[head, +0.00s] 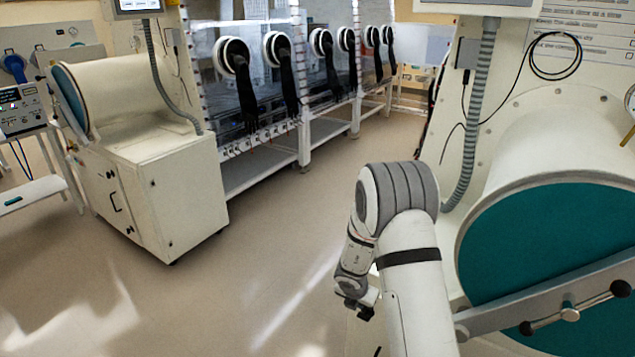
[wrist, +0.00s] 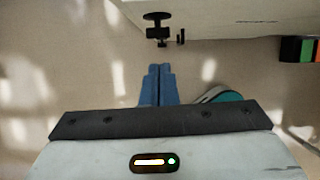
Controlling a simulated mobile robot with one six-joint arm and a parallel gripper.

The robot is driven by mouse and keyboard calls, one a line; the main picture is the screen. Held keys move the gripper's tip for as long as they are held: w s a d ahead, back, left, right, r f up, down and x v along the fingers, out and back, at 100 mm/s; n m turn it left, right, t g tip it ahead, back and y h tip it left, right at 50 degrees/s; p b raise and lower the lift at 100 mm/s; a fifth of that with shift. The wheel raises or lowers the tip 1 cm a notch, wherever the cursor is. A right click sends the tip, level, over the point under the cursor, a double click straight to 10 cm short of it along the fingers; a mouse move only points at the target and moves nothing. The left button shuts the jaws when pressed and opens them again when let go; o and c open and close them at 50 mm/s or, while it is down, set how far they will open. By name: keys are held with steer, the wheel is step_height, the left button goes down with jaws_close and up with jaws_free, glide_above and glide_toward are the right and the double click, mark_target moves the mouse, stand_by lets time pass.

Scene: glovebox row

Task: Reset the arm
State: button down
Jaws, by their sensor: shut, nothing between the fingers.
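My gripper (wrist: 160,70) shows in the wrist view with its two blue fingers side by side and touching. It is shut and holds nothing. Pale floor lies beyond the fingertips. In the head view my arm (head: 415,285) rises from the bottom edge and bends over at a grey joint, with its wrist (head: 355,260) hanging down on the left. The fingers cannot be made out in the head view.
A large white cylinder with a teal door (head: 550,250) and a barred handle (head: 570,312) stands close right of my arm. A white cabinet (head: 185,195) stands left. Gloveboxes with black gloves (head: 285,80) line the back. The middle floor (head: 270,240) is clear.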

steer(key=w+a+r+n+t+y, duration=0.1)
steer(key=a+r+n+t+y, duration=0.25)
steer(key=r+n, duration=0.95)
steer(key=s+a+r+n+y, duration=0.1)
steer(key=s+a+r+n, duration=0.1)
steer(key=s+r+n, duration=0.3)
steer(key=s+a+r+n+y, duration=0.1)
steer(key=a+r+n, duration=0.15)
steer(key=r, duration=0.45)
steer(key=s+d+r+n+g+h, duration=0.1)
steer(key=s+d+r+n, duration=0.1)
steer(key=s+n, duration=0.5)
steer(key=s+d+r+n+g+h, duration=0.1)
steer(key=s+d+r+n, duration=0.1)
steer(key=s+n, duration=0.6)
steer(key=s+d+r+n+g+h, duration=0.1)
steer(key=s+d+n, duration=0.2)
steer(key=s+n, duration=0.4)
steer(key=s, duration=0.4)
steer(key=shift+s+d+r+g, duration=0.2)
steer(key=shift+s+r+g, duration=0.05)
steer(key=shift+r+g, duration=0.15)
